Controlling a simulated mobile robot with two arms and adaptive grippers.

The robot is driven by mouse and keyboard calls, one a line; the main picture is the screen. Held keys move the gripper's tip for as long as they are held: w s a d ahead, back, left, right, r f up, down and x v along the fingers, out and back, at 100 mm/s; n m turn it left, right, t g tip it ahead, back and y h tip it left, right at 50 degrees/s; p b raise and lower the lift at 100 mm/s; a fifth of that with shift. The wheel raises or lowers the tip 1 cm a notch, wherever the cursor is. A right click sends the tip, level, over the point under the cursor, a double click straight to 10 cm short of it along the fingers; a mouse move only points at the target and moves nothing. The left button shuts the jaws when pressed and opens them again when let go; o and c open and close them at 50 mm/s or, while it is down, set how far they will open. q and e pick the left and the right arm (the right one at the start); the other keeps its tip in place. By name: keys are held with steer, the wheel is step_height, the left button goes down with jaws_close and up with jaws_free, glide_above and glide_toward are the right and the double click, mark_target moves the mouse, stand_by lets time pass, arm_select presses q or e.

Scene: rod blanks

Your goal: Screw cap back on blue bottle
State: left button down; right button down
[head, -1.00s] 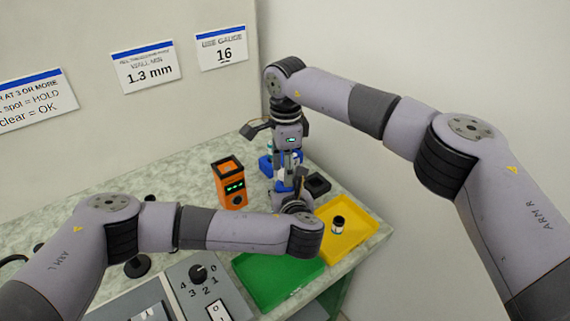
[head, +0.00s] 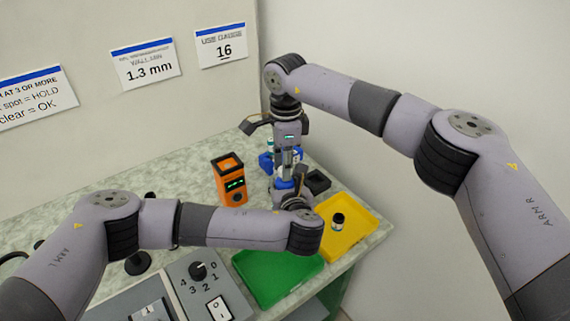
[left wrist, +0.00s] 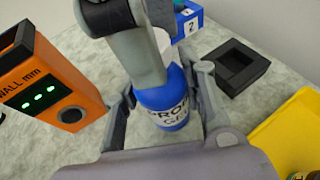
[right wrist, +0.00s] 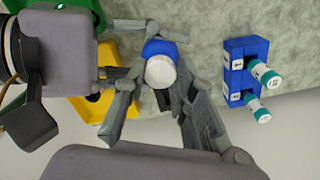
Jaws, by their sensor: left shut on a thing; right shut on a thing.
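The blue bottle (left wrist: 165,105) with a printed label stands upright on the bench, and its lower body shows in the left wrist view. My left gripper (left wrist: 167,85) is shut around its sides. The white cap (right wrist: 161,72) sits at the bottle's top, seen from above in the right wrist view. My right gripper (right wrist: 160,80) comes from above and is shut on the cap. A finger of it hides part of the cap in the left wrist view. In the head view the bottle (head: 284,184) is mostly hidden by both my arms. I cannot tell how far the cap is threaded.
An orange wall gauge (head: 230,180) stands left of the bottle. A blue rack (right wrist: 236,70) with teal-capped vials is behind it. A black square holder (left wrist: 238,68) is on the right. A yellow tray (head: 358,235) holds a small dark-capped bottle (head: 338,221). The green tray (head: 268,278) is empty where visible.

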steer(key=m, duration=1.4)
steer(key=c, duration=1.2)
jaws_free()
steer(key=shift+c, duration=0.2)
step_height(320, 180, up, 12)
